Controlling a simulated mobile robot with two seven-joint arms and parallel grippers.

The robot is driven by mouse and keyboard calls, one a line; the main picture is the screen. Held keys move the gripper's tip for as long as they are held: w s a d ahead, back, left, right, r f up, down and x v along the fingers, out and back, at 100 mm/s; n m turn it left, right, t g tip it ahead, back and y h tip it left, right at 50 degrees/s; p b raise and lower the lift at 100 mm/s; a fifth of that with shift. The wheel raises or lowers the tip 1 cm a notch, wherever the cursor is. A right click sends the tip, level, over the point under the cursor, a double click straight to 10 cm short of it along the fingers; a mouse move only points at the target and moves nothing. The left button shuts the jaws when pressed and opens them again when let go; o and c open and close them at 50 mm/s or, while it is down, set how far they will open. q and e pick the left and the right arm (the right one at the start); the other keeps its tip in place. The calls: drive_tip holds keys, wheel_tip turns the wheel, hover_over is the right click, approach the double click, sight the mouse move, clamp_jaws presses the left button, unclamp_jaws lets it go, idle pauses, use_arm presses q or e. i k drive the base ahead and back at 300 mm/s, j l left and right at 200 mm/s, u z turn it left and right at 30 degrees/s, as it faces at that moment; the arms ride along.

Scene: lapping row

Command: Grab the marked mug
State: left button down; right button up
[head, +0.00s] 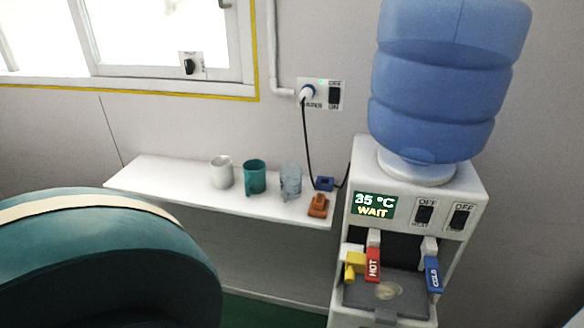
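Three mugs stand upright in a row on a white wall shelf (150,178). The left one is a white mug (222,173), the middle one is a teal mug (255,176), and the right one is a grey-blue mug (291,181) that looks translucent or patterned. The mugs stand apart from each other. They are too small here to tell for sure which one bears a mark. Neither of my grippers shows in the head view.
A dispenser (470,185) with a blue water bottle (445,85) stands right of the shelf; its display reads 35 °C WAIT. A small orange-brown object (318,206) and blue object (324,184) lie at the shelf's right end. A teal seat back (110,265) fills the lower left.

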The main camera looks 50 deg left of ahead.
sight(291, 173)
drive_tip(key=u, duration=1.5)
